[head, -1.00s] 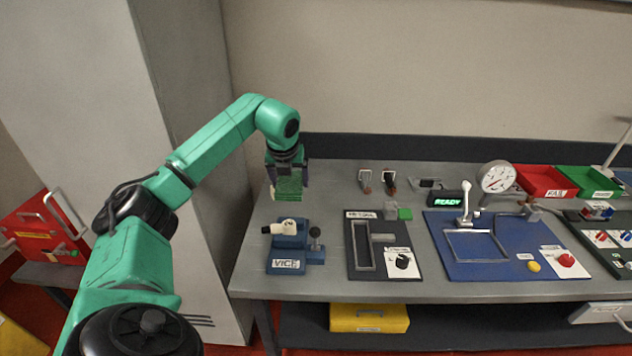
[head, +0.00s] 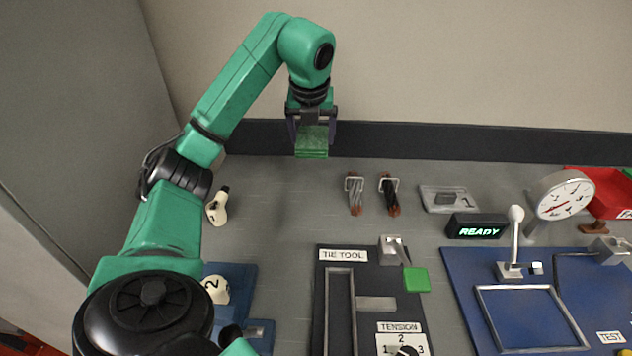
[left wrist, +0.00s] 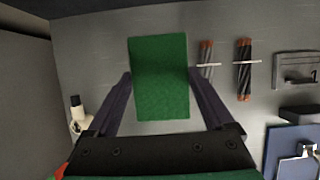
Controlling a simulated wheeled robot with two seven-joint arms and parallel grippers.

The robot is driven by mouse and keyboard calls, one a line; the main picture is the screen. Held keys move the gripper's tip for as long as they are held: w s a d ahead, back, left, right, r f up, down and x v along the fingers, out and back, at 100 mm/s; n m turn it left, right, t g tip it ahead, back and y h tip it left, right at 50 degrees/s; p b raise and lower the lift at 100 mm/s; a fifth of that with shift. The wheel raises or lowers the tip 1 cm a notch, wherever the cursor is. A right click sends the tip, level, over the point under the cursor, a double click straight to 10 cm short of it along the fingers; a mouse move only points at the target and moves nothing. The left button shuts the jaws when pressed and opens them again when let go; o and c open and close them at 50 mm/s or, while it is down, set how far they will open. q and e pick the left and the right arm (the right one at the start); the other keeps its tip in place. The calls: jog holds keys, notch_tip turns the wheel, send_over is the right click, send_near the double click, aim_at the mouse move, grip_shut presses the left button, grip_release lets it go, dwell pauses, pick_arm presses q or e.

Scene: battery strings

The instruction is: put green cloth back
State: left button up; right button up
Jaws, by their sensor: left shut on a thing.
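The green cloth (head: 311,142) is a folded block held between the fingers of my left gripper (head: 312,122), above the back part of the grey bench near its rear edge. In the left wrist view the green cloth (left wrist: 160,78) fills the space between the two dark fingers, and bare bench shows around it. The left gripper is shut on it. The cloth appears raised above the bench; its exact height is hard to tell. My right gripper is not in view.
On the bench (head: 270,190) are two cable bundles (head: 355,194), a tie tool board (head: 340,300), a READY display (head: 476,227), a gauge (head: 565,195) and a blue board (head: 520,270). A dark back rail (head: 420,137) runs behind.

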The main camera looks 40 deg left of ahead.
aim_at(311, 150)
pick_arm(q)
notch_tip(311, 150, down, 14)
jog(key=shift+w+a+f+b, duration=0.1)
jog(key=shift+w+b, duration=0.05)
jog(key=shift+b, duration=0.15)
jog(key=shift+w+f, duration=0.1)
jog(key=shift+f, duration=0.15)
jog(key=o, duration=0.9)
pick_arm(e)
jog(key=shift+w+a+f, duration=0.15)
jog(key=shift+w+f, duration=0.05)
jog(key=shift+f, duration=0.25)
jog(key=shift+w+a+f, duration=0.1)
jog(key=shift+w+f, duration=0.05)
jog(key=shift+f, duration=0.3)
pick_arm(q)
jog(key=shift+r, duration=0.4)
jog(key=v, duration=1.1)
jog(key=shift+r, duration=0.3)
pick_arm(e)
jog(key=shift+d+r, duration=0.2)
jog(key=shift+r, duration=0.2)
pick_arm(q)
jog(key=shift+r+p, duration=0.1)
jog(key=shift+p, duration=0.25)
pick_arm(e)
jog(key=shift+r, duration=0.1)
